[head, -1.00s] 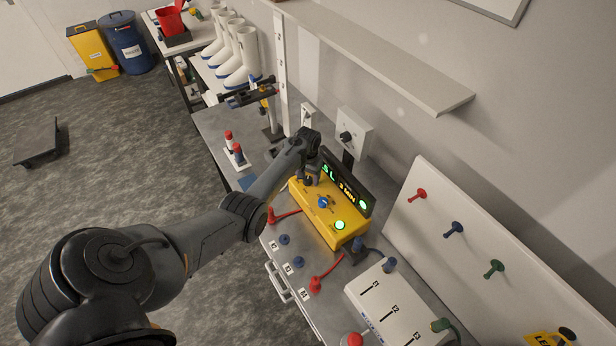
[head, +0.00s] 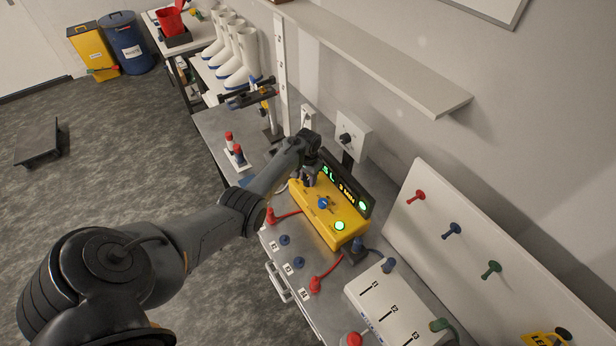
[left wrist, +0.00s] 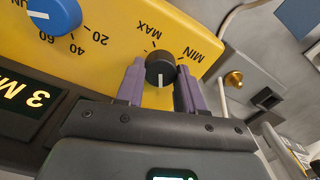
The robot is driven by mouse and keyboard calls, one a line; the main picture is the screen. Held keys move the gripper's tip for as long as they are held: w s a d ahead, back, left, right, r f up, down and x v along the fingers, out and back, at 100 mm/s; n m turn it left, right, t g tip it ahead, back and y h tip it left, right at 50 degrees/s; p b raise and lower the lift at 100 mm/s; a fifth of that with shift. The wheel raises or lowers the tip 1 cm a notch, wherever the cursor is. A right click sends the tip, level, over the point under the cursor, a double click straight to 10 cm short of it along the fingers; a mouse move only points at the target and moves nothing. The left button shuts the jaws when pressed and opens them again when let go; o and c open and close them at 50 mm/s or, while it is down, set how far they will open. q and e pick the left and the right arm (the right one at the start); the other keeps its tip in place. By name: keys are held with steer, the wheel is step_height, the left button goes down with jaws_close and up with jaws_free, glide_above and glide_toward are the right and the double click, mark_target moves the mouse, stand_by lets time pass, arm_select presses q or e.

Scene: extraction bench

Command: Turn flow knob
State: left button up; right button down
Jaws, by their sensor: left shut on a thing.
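The flow knob (left wrist: 160,70) is a black round knob with a white pointer line, between the MIN and MAX marks on a yellow unit (head: 328,220). In the left wrist view, the yellow panel (left wrist: 110,25) fills the upper left. My left gripper (left wrist: 160,82) has its two purple fingers on either side of the black knob, shut on it. In the head view my left gripper (head: 309,180) is at the far left end of the yellow unit and hides the knob. My right gripper is not in view.
A blue knob (left wrist: 54,14) with numbers sits beside the flow knob. The unit's dark display (left wrist: 30,100) stands behind it, near the fingers. Red plugs (head: 316,284) with leads and a white box (head: 385,300) lie nearby. A shelf (head: 400,75) overhangs the bench.

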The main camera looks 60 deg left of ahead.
mark_target(308, 180)
arm_select(q)
steer(key=shift+m, duration=1.5)
steer(key=o, duration=1)
steer(key=shift+o, duration=0.2)
steer(key=shift+r+p, duration=0.1)
steer(key=shift+p, duration=0.2)
steer(key=shift+r, duration=0.3)
step_height(308, 180, up, 10)
steer(key=p, duration=0.1)
